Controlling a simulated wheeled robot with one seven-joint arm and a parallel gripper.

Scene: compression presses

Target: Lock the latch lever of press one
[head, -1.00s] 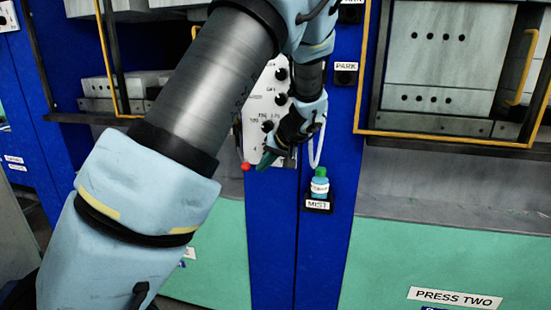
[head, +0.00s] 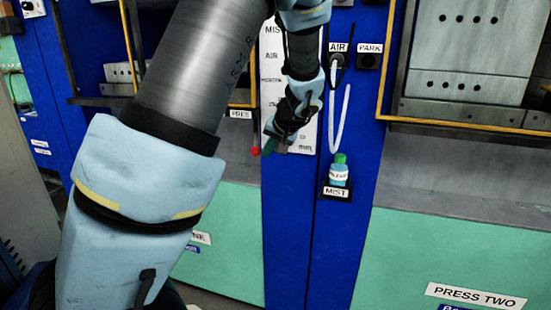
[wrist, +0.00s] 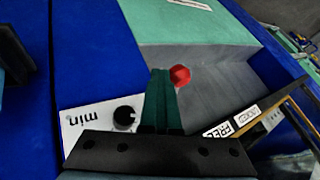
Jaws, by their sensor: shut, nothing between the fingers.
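A red ball knob (head: 255,151), which looks like the end of the latch lever, shows beside the control panel. It also shows in the wrist view (wrist: 180,75), just right of my fingertips. Its shaft is mostly hidden by my arm and fingers. My gripper (head: 268,148) is shut with its green fingers (wrist: 160,75) together and nothing between them. The fingertips are right beside the knob; I cannot tell whether they touch it.
The white control panel (head: 307,137) with dark knobs is behind my wrist. A blue bottle with a green cap (head: 339,172) stands on the MIST holder, with a white hose above it. Press two's yellow-framed opening (head: 455,124) is at right. My arm covers much of press one.

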